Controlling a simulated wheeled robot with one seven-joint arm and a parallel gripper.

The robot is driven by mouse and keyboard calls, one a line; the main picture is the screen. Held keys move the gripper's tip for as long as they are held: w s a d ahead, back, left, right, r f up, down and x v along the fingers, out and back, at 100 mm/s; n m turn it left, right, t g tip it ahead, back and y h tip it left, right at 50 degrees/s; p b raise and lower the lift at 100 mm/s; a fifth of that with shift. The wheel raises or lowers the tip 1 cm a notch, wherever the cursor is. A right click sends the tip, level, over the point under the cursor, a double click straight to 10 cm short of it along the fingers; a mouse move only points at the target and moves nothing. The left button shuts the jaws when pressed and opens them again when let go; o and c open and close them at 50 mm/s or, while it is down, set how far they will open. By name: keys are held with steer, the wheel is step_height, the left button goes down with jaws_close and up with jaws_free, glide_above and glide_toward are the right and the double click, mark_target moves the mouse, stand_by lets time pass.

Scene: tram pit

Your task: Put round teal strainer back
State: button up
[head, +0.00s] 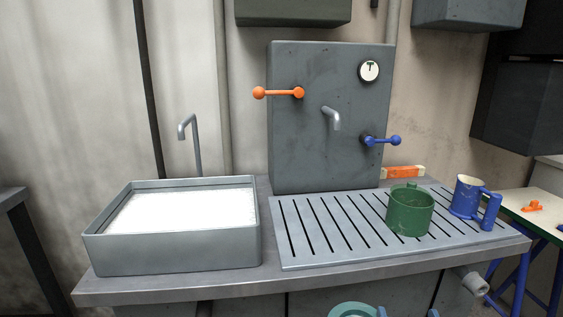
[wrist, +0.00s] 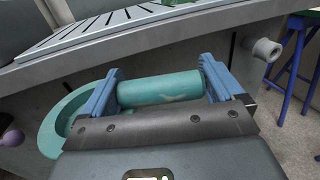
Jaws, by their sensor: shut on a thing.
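The round teal strainer (head: 351,308) shows only as the top of its curved rim at the bottom edge of the head view. In the wrist view its rim (wrist: 52,128) curves at the left, partly hidden by my gripper, and its thick teal handle (wrist: 160,88) lies crosswise between the fingers. My gripper (wrist: 161,76) has blue fingers and is shut on that handle. In the head view only bits of the blue fingers show at the bottom edge. The strainer is held in front of the bench, below the level of its top. Its bowl is mostly hidden.
The bench carries a metal basin (head: 172,266) with white contents and a slatted drain board (head: 310,240). On the board stand a green pot (head: 409,213) and a blue mug (head: 466,197). A pipe stub (head: 474,283) juts from the bench front. A purple ball (wrist: 12,137) shows at far left.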

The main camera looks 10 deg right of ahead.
steer(key=s+a+f+n+y, duration=0.1)
steer(key=s+a+f+y, duration=0.1)
steer(key=f, duration=0.6)
steer(key=s+a+f+n+y, duration=0.1)
steer(key=a+f, duration=0.3)
steer(key=f, duration=0.4)
steer(key=shift+s+a+n+y, duration=0.2)
steer(key=shift+s+n+y, duration=0.1)
steer(key=shift+s+y, duration=0.3)
